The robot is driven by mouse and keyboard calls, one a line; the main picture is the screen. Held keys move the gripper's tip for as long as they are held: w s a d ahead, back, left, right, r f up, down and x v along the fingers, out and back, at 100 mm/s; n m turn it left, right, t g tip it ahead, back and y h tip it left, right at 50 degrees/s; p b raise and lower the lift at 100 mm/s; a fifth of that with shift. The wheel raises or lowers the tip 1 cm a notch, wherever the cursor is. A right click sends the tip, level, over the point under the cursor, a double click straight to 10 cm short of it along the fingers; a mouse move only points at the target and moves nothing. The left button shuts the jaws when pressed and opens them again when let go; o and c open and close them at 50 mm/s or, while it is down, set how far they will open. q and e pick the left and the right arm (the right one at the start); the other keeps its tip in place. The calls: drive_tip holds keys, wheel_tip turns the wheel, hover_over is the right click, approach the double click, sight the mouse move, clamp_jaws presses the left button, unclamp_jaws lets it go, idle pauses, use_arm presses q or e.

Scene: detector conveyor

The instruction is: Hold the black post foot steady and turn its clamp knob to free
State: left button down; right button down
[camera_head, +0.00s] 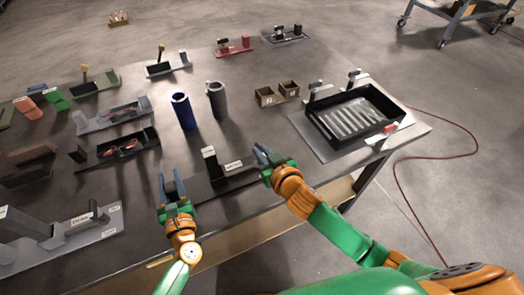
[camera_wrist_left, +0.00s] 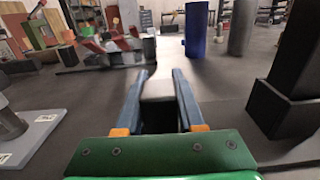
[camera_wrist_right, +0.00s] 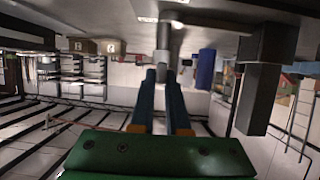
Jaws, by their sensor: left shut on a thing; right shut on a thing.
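The black post foot (camera_head: 228,181) lies near the front edge of the table, with an upright post and a white label. It looms at the right in the left wrist view (camera_wrist_left: 290,110) and along the top of the inverted right wrist view (camera_wrist_right: 265,45). My left gripper (camera_head: 172,188) is at its left end, fingers apart around a dark, pale-topped part (camera_wrist_left: 158,90); its join to the foot is unclear. My right gripper (camera_head: 266,158) is at its right end, fingers close together around what seems the clamp knob, mostly hidden between them.
A blue tube (camera_head: 183,111) and a grey tube (camera_head: 217,101) stand behind the foot. Two small wooden bins (camera_head: 265,96) and a black tray (camera_head: 352,116) lie to the right. Several fixtures, including a grey one (camera_head: 112,117), fill the left side.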

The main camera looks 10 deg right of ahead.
drive_tip(key=shift+n, duration=0.3)
drive_tip(key=n+g+y, duration=0.1)
drive_tip(key=n+y, duration=0.1)
drive_tip(key=y, duration=0.1)
drive_tip(key=shift+w+d+n, duration=0.1)
drive_tip(key=shift+d+n, duration=0.05)
drive_tip(key=shift+n, duration=0.15)
drive_tip(key=shift+a+r+n+g+y, duration=0.15)
drive_tip(key=shift+n+g+y, duration=0.25)
drive_tip(key=shift+n+y, duration=0.25)
drive_tip(key=shift+a+n+g+y, duration=0.1)
drive_tip(key=shift+n+g+y, duration=0.35)
drive_tip(key=shift+y, duration=0.3)
drive_tip(key=shift+d+n+y, duration=0.15)
drive_tip(key=shift+n+y, duration=0.15)
drive_tip(key=c, duration=0.9)
unclamp_jaws()
drive_tip(key=shift+d, duration=0.1)
drive_tip(key=shift+w+d, duration=0.1)
drive_tip(key=shift+d, duration=0.05)
